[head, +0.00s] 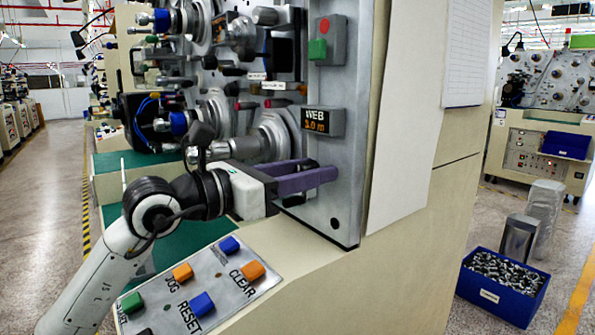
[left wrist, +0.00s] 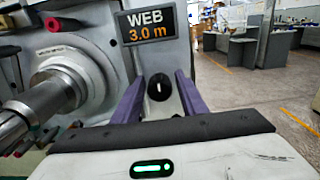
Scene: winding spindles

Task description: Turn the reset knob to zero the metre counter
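The reset knob (left wrist: 159,87) is a round black knob with a white mark standing nearly upright, on the grey panel below the counter display. The metre counter (left wrist: 150,27) reads WEB 3.0 m; it also shows in the head view (head: 323,121). My left gripper (left wrist: 160,90) is open, with one purple finger on each side of the knob and gaps visible between fingers and knob. In the head view my left gripper (head: 316,178) reaches to the panel from the left, and its fingers mostly hide the knob. My right gripper is in neither view.
A metal spindle (left wrist: 45,98) sticks out left of my gripper. Below my arm is a sloped button panel (head: 236,291) with a blue RESET button (head: 202,304). A box with red and green buttons (head: 327,41) sits above the counter. A blue bin (head: 501,286) stands on the floor.

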